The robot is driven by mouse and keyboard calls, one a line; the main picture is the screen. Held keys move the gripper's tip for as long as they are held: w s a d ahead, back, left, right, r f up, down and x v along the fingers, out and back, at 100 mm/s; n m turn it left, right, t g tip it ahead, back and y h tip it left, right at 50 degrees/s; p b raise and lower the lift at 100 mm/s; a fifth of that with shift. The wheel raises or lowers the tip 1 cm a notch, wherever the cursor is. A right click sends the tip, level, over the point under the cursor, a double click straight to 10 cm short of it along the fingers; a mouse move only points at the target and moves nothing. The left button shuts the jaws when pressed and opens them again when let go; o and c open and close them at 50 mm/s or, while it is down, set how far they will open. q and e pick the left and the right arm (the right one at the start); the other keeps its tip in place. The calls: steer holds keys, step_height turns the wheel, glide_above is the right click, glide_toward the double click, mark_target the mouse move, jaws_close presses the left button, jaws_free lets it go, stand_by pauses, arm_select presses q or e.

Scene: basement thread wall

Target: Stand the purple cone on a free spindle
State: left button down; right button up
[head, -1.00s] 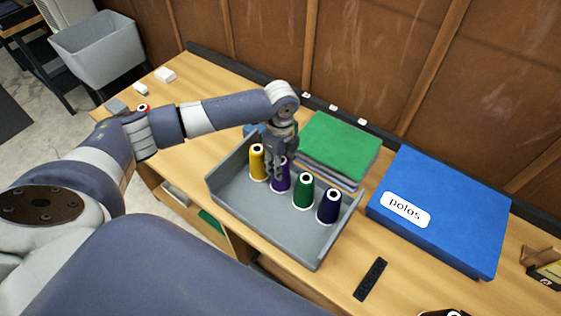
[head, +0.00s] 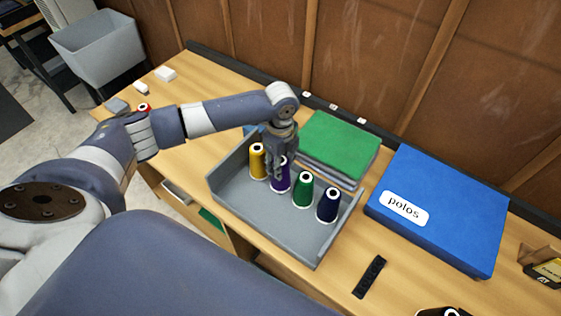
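The purple cone (head: 282,184) stands upright in a grey tray (head: 262,214), in a row between a yellow cone (head: 257,164) and a green cone (head: 302,194). A dark blue cone (head: 327,207) stands at the right end of the row. My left gripper (head: 275,168) points down at the purple cone, with its fingers at the cone's upper part and partly covering it. Whether the fingers are closed on it is not clear. No spindle can be made out. My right gripper is out of view.
Folded green and grey cloth (head: 338,143) lies behind the tray. A blue box (head: 440,205) labelled "polos" is to the right, with a black strip (head: 369,277) in front. A wooden wall (head: 400,60) rises behind the table. A grey bin (head: 98,45) stands far left.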

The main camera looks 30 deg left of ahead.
arm_select(q)
steer(key=shift+f, duration=0.15)
steer(key=c, duration=0.9)
jaws_free()
step_height(320, 180, up, 12)
